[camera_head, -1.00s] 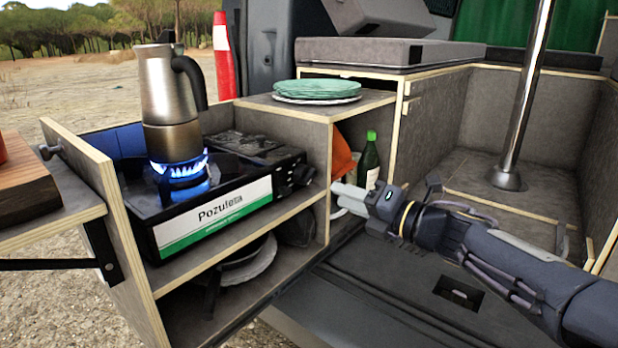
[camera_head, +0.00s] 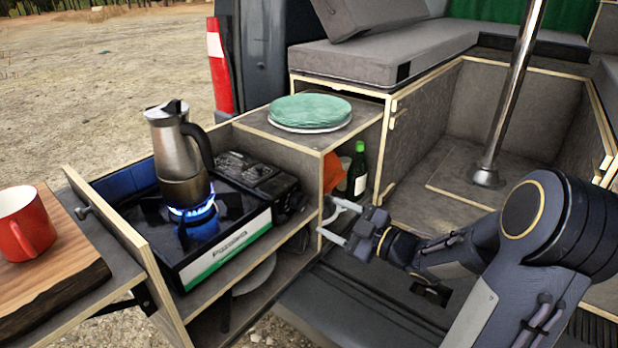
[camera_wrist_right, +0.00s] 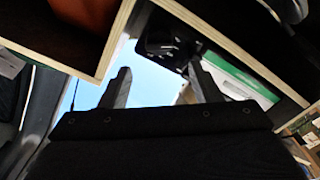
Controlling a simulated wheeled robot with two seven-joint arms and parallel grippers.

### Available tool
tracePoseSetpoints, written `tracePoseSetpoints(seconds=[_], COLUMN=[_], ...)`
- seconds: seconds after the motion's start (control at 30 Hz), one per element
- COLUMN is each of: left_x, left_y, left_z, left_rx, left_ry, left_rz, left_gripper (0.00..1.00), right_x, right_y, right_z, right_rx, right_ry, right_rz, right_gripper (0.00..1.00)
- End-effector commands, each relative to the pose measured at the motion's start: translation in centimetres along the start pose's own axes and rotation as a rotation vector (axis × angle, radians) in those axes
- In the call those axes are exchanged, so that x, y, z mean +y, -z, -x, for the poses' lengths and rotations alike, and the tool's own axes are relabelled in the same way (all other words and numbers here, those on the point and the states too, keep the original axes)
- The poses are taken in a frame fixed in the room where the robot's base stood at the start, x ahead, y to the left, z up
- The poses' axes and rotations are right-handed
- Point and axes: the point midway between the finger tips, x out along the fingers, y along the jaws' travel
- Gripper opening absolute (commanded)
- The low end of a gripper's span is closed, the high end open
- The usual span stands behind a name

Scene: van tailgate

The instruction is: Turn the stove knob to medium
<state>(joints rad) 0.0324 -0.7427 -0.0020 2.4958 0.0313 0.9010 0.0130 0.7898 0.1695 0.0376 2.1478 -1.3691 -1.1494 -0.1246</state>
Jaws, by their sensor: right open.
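The black camping stove (camera_head: 205,245) with a white and green front label sits on the shelf of the pull-out unit. Its dark knob (camera_head: 290,203) is at the right end of the stove front; the knob's setting cannot be read. A blue flame burns under a steel moka pot (camera_head: 180,155). My right gripper (camera_head: 327,220) is open and empty, to the right of the knob and apart from it, its fingers pointing left. In the right wrist view the open fingers (camera_wrist_right: 163,80) point toward the dark end of the stove (camera_wrist_right: 168,38). My left gripper is not in view.
Green plates (camera_head: 310,108) lie on the cabinet top. A green bottle (camera_head: 357,170) and an orange item (camera_head: 331,172) stand in the compartment behind my gripper. A red mug (camera_head: 24,225) is on a wooden board (camera_head: 60,250) at the left. Wooden panel edges border the stove.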

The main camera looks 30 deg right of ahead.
Motion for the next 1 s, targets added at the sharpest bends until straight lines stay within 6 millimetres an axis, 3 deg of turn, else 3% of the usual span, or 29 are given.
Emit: tracePoseSetpoints(seconds=[0.17, 0.6, 0.97, 1.0], left_x=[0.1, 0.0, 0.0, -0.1], left_y=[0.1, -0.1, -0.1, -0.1], left_z=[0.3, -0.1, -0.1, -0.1], left_rx=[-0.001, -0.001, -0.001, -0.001], left_ry=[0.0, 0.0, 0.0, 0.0], left_rz=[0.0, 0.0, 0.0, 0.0], left_gripper=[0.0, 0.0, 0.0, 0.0], right_x=[0.0, 0.1, 0.1, 0.1], right_y=[-0.1, -0.1, 0.0, 0.0], right_z=[-0.9, -7.1, -7.7, -7.7], right_rx=[0.004, 0.002, 0.0, 0.0], right_ry=[-0.008, -0.008, -0.008, -0.008], right_rz=[-0.06, -0.054, -0.052, -0.052], right_gripper=[0.57, 0.57, 0.57, 0.52])
